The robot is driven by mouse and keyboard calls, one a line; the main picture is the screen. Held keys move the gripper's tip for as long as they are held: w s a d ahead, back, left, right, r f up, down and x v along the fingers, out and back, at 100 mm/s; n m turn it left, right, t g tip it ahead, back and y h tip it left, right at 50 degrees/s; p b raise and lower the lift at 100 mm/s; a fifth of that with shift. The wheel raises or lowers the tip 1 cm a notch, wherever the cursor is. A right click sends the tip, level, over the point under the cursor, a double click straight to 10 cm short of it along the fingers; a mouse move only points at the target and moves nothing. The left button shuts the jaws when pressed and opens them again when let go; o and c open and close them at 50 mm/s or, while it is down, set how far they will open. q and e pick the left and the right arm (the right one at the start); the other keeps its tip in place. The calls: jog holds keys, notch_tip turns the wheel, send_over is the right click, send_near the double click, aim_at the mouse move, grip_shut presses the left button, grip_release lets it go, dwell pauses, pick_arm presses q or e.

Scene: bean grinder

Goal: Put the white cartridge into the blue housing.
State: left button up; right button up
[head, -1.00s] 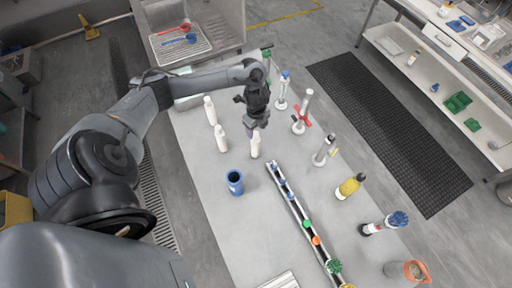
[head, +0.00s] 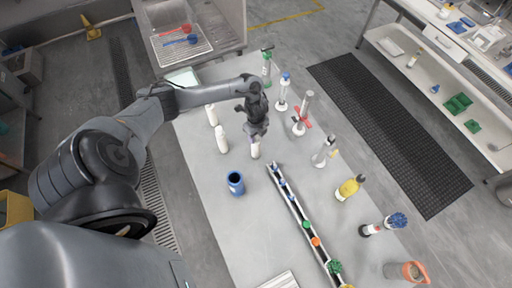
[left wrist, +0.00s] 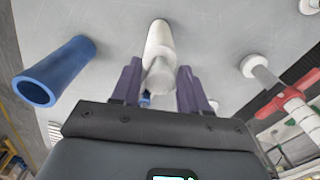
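The white cartridge (head: 255,150) stands upright on the grey table, right of two similar white pieces. My left gripper (head: 256,134) is over its top. In the left wrist view the white cartridge (left wrist: 159,45) lies between the two purple fingers of my left gripper (left wrist: 160,84). The fingers are apart, one on each side, with slim gaps visible. The blue housing (head: 235,183) is a hollow cylinder standing open end up, nearer the camera and left of the cartridge. The blue housing also shows in the left wrist view (left wrist: 55,72). My right gripper is not in view.
Two similar white pieces (head: 221,140) (head: 211,114) stand to the left. A narrow rail with coloured parts (head: 300,215) runs to the right. Several tools, including a red-handled one (head: 300,125) and a yellow bottle (head: 349,187), stand farther right. Table left of the housing is clear.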

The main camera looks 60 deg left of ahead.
pick_arm(q)
grip_shut()
